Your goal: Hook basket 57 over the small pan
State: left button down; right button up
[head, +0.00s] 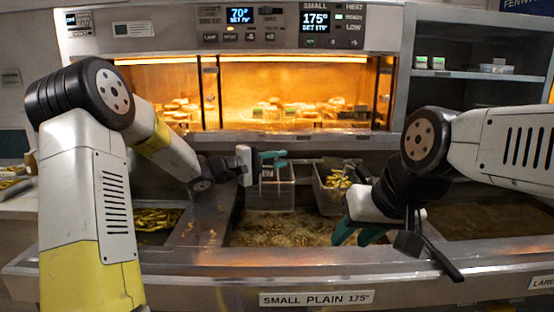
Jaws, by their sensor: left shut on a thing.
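My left gripper (272,158) is shut on the upper part of a wire basket (277,188), which looks upright over the back of the small pan (282,233). No number is readable on this basket, so I cannot tell if it is basket 57. Whether it hangs on the pan's back edge or is held clear of it is also unclear. The pan holds bubbling oil with golden bits. My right gripper (358,232) is open, with its teal fingers apart and pointing down over the pan's front right, and it looks empty.
A second basket (329,196) with yellow fries stands right of the held one. Another pan with fries (157,220) lies left, and a dark pan (490,221) right. The front rail bears a "SMALL PLAIN 175°" label (316,299). The small display (315,21) reads 175°, with the READY light green.

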pick_arm(q)
jog(key=shift+f, duration=0.25)
jog(key=c, duration=1.2)
grip_release()
jog(key=shift+o, duration=0.2)
